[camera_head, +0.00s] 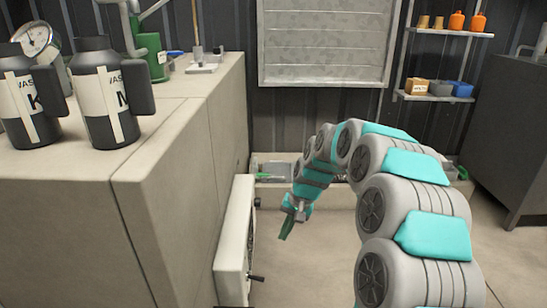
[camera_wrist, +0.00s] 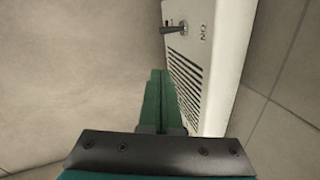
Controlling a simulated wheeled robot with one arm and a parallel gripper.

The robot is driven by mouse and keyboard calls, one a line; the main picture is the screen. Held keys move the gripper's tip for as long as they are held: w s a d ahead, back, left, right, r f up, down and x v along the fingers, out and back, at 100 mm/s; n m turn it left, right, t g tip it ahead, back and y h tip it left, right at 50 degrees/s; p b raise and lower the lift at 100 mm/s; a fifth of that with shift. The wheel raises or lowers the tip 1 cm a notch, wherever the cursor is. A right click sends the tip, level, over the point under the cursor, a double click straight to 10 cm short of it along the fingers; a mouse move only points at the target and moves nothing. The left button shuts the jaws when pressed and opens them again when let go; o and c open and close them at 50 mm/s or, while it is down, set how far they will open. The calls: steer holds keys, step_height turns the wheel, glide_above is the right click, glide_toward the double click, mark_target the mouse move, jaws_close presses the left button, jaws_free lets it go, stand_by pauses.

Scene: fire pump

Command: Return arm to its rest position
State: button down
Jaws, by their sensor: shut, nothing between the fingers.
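My gripper (camera_head: 288,226) hangs in front of the arm in the head view, pointing down over open floor. It is to the right of the white box fixed to the side of the counter and appears apart from it. In the wrist view its green fingers (camera_wrist: 158,100) are together, with nothing between them. The white box (camera_head: 235,240) has a dark switch lever low on its side. In the wrist view the box (camera_wrist: 228,60) shows vent slots, a lever (camera_wrist: 176,29) and the marking "ON".
A beige counter (camera_head: 150,190) fills the left, with two dark labelled bottles (camera_head: 105,95) on top. A low bin (camera_head: 270,170) stands at the back wall. Shelves (camera_head: 445,97) with small containers hang at the right back. A dark cabinet (camera_head: 510,130) stands far right. Floor between is open.

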steer(key=s+r+n+p, duration=0.1)
steer(key=s+r+p, duration=0.1)
steer(key=s+r, duration=0.65)
steer(key=s+d+r+h+p, duration=0.1)
steer(key=s+d+r+p, duration=0.1)
steer(key=s, duration=0.9)
steer(key=s+d+r+n+g+h+p, duration=0.1)
steer(key=s+d, duration=0.3)
steer(key=s, duration=0.7)
steer(key=s+d+r+n+g+h+p, duration=0.1)
steer(key=s+d+r+p, duration=0.2)
steer(key=s, duration=0.8)
steer(key=shift+s+d+r+h, duration=0.3)
steer(key=shift+s+d+r, duration=0.05)
steer(key=shift+d+r, duration=0.2)
